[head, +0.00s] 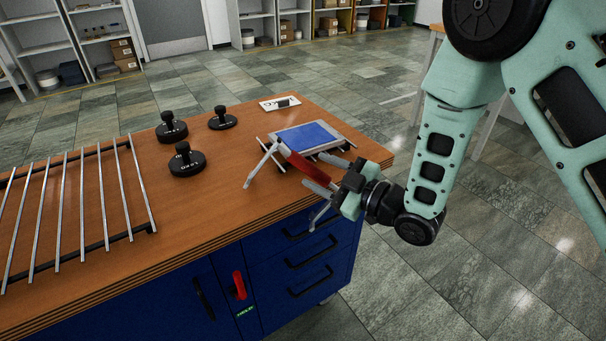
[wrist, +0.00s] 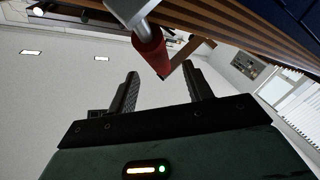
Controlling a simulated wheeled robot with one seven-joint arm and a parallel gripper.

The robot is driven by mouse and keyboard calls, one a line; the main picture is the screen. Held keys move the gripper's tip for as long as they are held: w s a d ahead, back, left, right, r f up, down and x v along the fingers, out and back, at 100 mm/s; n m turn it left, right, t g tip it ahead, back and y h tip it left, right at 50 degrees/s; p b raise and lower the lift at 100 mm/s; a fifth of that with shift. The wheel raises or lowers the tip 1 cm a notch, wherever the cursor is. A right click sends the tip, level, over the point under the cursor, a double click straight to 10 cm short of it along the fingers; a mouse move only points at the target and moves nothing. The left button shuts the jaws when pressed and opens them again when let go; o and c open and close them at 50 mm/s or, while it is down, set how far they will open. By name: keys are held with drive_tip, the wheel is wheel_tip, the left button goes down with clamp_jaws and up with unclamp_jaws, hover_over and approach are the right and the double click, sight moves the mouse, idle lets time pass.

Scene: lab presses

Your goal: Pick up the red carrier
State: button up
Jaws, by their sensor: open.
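The red carrier shows as a red bar (head: 303,166) at the front of a small silver frame with a blue top on the table. In the wrist view the red bar (wrist: 150,53) hangs from a silver end piece, and its lower end appears between the fingertip lines. My gripper (head: 313,170) is open at the table's right front part, close to the red bar. In the wrist view its two fingers (wrist: 161,73) are spread apart with nothing clasped. Whether they touch the bar I cannot tell. Part of the red bar is hidden by a finger in the head view.
The blue-topped plate (head: 306,136) lies just behind the bar. Several black knobbed weights (head: 187,161) stand to its left. A silver rack (head: 75,205) fills the table's left. A white tray (head: 280,103) lies at the back. Blue drawers (head: 300,255) are below the table's front edge.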

sight(311, 167)
drive_tip(key=x, duration=0.5)
drive_tip(key=shift+w+d+f+p, duration=0.1)
drive_tip(key=shift+f+p, duration=0.1)
drive_tip(key=shift+p, duration=0.2)
clamp_jaws()
drive_tip(key=shift+r, duration=0.1)
